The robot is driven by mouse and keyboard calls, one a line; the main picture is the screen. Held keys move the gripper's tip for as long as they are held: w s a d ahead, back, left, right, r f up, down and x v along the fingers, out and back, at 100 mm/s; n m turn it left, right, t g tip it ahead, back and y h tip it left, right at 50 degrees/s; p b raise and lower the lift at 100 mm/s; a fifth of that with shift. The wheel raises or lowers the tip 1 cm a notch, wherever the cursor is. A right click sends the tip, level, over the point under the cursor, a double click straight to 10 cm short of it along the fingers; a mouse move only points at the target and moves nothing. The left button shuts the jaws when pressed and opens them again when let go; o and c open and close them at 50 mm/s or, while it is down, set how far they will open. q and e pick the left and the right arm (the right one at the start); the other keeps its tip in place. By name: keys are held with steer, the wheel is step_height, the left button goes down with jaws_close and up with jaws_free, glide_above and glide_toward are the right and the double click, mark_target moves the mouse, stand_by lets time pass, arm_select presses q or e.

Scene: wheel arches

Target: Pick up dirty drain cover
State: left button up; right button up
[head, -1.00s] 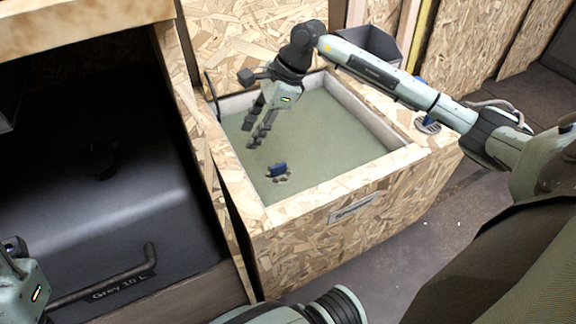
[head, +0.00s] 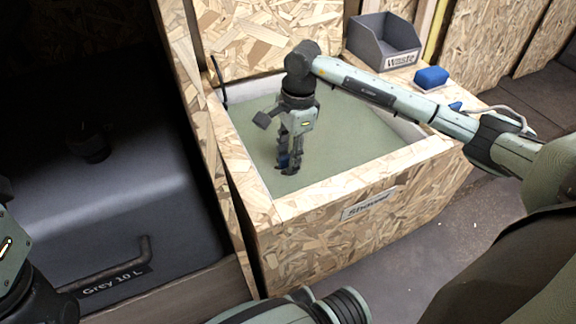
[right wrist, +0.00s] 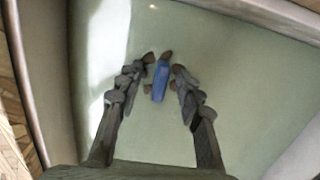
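The dirty drain cover has a blue handle and brown lumps around it, on the pale green floor of the shower tray. In the right wrist view its blue handle (right wrist: 160,80) stands between my finger tips, with slight gaps at the sides. My right gripper (head: 287,168) reaches down into the tray, fingers pointing down around the handle; it also shows in the right wrist view (right wrist: 163,66). It looks open. In the head view the fingers hide most of the cover. My left gripper (head: 12,262) is only partly in view at the left edge, its fingers unseen.
The wooden shower box (head: 330,215) has raised walls around the tray. A grey waste bin (head: 385,42) and a blue block (head: 431,78) stand on its right ledge. A small blue part (head: 455,106) shows beside my arm. A dark grey tank (head: 110,220) is left.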

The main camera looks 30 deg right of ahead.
steer(key=shift+c, duration=0.3)
jaws_close()
steer(key=shift+r, duration=0.2)
